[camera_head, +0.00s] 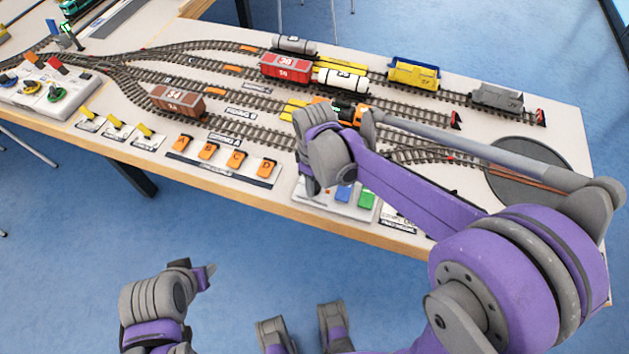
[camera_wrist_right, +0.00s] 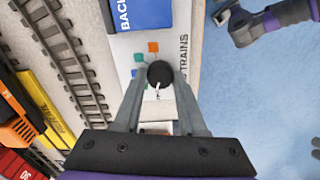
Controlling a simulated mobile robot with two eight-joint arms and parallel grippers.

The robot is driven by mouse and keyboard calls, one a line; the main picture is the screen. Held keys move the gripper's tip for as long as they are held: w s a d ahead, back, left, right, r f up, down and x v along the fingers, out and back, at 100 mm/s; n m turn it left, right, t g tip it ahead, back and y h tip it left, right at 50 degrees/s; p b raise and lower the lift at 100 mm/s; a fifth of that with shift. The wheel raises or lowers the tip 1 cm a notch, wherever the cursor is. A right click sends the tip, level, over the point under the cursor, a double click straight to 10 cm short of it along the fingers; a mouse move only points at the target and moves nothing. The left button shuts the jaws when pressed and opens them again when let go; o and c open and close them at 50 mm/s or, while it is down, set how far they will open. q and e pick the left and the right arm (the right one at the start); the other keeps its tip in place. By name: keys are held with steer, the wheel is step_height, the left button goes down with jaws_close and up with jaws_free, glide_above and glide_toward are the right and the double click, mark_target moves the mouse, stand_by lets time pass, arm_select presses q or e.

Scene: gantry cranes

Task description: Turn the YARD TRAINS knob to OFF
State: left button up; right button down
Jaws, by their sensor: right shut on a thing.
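The black YARD TRAINS knob (camera_wrist_right: 160,75) sits between my right gripper's fingertips in the right wrist view. A white pointer line on it runs toward the bottom of that picture. The word "TRAINS" (camera_wrist_right: 184,59) is printed beside it. My right gripper (camera_wrist_right: 159,82) is shut on the knob. In the head view my right gripper (camera_head: 310,188) covers the knob at the panel's left end. My left gripper (camera_head: 204,276) is off the table at lower left; its jaws are unclear.
The white panel (camera_head: 328,206) also holds a blue button (camera_head: 343,192) and a green button (camera_head: 367,199). Behind it are tracks with a red wagon (camera_head: 285,70) and a yellow wagon (camera_head: 413,74). Lettered orange switches (camera_head: 208,151) stand to the left.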

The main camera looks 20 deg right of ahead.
steer(key=shift+n, duration=0.8)
steer(key=shift+c, duration=2.3)
jaws_free()
step_height(320, 180, up, 11)
steer(key=p, duration=0.1)
